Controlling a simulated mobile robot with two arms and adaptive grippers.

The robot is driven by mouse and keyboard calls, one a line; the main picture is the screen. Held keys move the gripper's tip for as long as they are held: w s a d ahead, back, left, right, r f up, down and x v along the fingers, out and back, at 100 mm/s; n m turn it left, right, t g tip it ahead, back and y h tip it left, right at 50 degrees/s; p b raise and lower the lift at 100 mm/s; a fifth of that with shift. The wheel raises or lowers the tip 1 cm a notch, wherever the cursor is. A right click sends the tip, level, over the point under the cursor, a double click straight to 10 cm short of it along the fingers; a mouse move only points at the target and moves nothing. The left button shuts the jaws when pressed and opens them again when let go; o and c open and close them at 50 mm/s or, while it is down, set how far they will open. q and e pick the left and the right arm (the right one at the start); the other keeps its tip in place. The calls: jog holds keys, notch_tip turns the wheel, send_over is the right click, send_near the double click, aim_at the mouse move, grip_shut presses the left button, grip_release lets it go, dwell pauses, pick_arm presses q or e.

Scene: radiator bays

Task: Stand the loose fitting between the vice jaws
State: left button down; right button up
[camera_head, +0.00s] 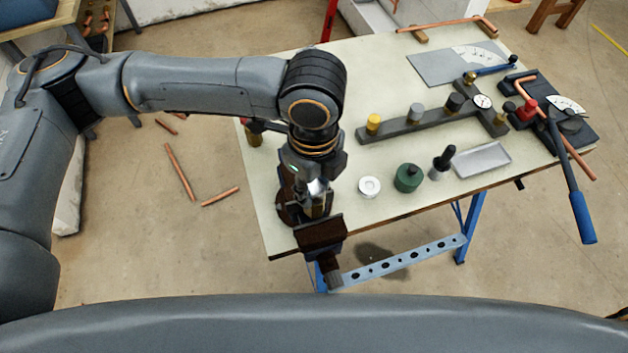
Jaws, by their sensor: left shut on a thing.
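The vice (322,233) is dark brown and is mounted at the front edge of the workbench. My left gripper (316,192) points down right over the vice and is shut on the fitting (318,187), of which only a bright metal bit shows between the fingers. The gripper and wrist hide most of the fitting and the space between the jaws, so I cannot tell whether the fitting touches the vice or how upright it is. My right gripper is not in view.
On the workbench (390,215) stand a white roll (370,187), a green canister (408,178), a dark-topped bottle (442,163), a grey tray (482,160) and a manifold bar (420,120). A pipe bender (570,180) with a blue handle is at the right. Copper pipes (180,172) lie on the floor.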

pick_arm(q)
jog(key=shift+f+b, duration=0.6)
jog(key=shift+f, duration=0.85)
jog(key=shift+f+b, duration=0.3)
jog(key=shift+f, duration=0.35)
jog(key=c, duration=0.8)
grip_release()
notch_tip(320, 180, up, 12)
jog(key=shift+r, duration=0.1)
